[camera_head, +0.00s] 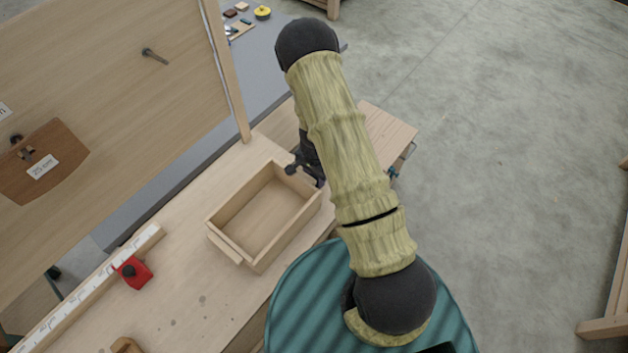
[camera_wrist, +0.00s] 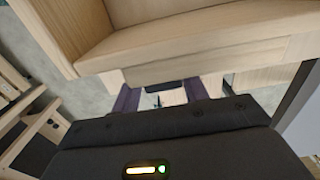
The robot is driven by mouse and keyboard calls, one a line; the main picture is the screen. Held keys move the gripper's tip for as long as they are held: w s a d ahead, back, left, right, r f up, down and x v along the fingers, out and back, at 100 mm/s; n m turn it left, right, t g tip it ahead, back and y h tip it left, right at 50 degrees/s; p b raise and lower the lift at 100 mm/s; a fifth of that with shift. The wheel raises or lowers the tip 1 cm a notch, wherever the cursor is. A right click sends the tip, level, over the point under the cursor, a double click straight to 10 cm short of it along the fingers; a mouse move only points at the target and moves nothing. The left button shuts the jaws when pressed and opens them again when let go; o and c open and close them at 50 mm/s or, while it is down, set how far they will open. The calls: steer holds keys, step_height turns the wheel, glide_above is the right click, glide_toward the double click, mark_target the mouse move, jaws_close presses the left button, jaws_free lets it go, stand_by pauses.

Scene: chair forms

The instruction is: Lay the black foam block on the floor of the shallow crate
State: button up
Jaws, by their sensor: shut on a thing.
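The shallow crate (camera_head: 218,244) is a pale wooden box on the bench, with its floor bare in the head view. My gripper (camera_head: 293,168) is at the crate's upper right corner, partly hidden by my arm. In the wrist view, my gripper (camera_wrist: 163,92) has its two dark fingers closed on the black foam block (camera_wrist: 168,86), of which only a thin dark edge shows. A pale wooden wall, which looks like the crate (camera_wrist: 195,50), fills the top of that view just beyond the fingers. I cannot tell the gap between block and crate.
A red block-like item (camera_head: 135,273) sits by a ruled strip (camera_head: 75,300) left of the crate. A wooden panel (camera_head: 110,75) with tools stands behind the bench (camera_head: 180,300). A teal ribbed round surface (camera_head: 300,300) is at the front. Open concrete floor lies right.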

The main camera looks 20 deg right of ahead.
steer(key=w+d+b, duration=0.7)
steer(key=w+d, duration=0.3)
steer(key=d, duration=0.4)
steer(key=shift+w+d, duration=0.15)
steer(key=shift+d, duration=0.1)
steer(key=shift+f, duration=0.1)
